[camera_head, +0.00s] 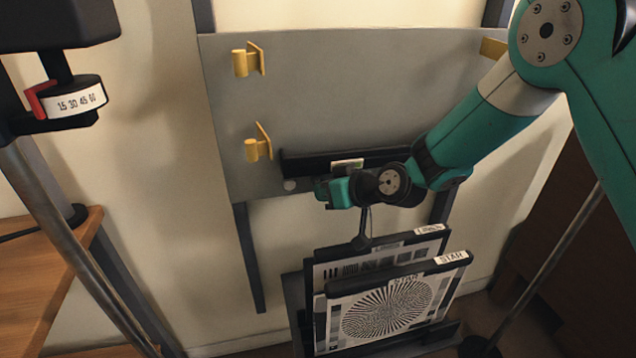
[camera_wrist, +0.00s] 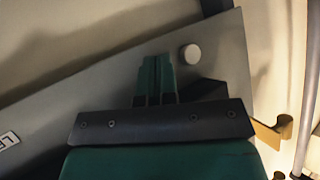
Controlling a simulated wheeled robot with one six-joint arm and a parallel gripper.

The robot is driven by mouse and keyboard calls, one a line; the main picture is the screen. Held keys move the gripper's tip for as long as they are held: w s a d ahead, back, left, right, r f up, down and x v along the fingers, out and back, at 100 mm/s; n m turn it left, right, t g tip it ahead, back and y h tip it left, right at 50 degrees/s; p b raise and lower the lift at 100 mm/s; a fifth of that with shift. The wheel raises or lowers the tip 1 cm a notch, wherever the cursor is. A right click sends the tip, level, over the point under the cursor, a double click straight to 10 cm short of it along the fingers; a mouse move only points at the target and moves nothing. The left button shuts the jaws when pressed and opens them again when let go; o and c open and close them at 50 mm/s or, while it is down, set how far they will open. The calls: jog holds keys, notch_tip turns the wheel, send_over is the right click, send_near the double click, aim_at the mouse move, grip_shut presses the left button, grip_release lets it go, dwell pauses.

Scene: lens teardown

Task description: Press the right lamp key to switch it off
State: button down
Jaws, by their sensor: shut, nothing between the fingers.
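A white round button (camera_head: 290,185) shows on the grey board (camera_head: 330,80), by the left end of a dark bar (camera_head: 300,163). In the wrist view the same kind of button (camera_wrist: 190,54) is just beyond and right of my fingertips, apart from them in the picture. I cannot tell which lamp key it is. My gripper (camera_head: 335,192) is in front of the board's lower edge; in the wrist view its green fingers (camera_wrist: 158,60) are together and empty. No key marked right can be read. My gripper and wrist hide part of the bar and board.
Yellow hooks (camera_head: 258,145) (camera_head: 249,60) stick out of the board. Below my wrist stand test charts, one marked STAR (camera_head: 390,310). A lamp-stand-like pole (camera_head: 70,240) and wooden table (camera_head: 45,290) are at left.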

jog(key=shift+r, duration=0.2)
jog(key=s+d+b, duration=0.1)
jog(key=s+b, duration=0.1)
jog(key=s, duration=0.4)
jog(key=shift+d+f, duration=0.15)
jog(key=shift+d, duration=0.2)
dwell(2.0)
